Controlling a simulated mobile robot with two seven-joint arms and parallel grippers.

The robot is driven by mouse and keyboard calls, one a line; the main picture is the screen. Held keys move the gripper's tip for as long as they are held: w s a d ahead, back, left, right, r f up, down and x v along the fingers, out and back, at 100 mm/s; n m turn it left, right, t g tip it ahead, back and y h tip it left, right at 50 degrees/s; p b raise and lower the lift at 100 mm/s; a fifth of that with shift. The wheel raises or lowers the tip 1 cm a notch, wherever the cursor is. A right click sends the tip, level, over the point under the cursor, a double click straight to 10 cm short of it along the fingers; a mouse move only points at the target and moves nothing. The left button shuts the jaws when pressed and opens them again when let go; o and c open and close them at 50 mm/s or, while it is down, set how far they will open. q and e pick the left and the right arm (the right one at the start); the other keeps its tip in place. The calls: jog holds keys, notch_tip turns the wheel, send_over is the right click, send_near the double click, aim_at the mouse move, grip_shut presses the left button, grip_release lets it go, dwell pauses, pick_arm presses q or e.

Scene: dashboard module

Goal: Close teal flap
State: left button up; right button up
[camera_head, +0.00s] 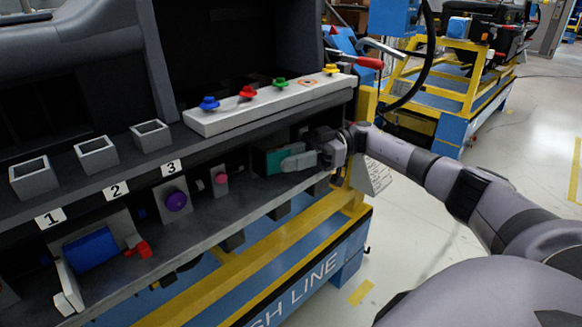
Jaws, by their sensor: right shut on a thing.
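The teal flap (273,161) is at the right part of the dashboard's lower front, in a dark recess. A light grey piece (297,160) extends from its right side towards my right gripper. My right gripper (318,154) is at the right end of this piece, shut on the flap's grey part. The fingers partly hide the contact, and the flap's exact angle is hard to tell. My right arm reaches in from the right. My left gripper is not in view.
A white bar (226,122) with coloured knobs lies on the ledge above. Three open grey boxes (97,154) stand at left. A purple knob (176,201), a pink knob (221,178) and a blue flap (91,250) sit left of the teal flap. Floor at right is clear.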

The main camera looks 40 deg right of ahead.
jog(key=shift+a+g, duration=0.15)
jog(key=shift+g, duration=0.15)
jog(key=o, duration=0.9)
jog(key=shift+w+r, duration=0.1)
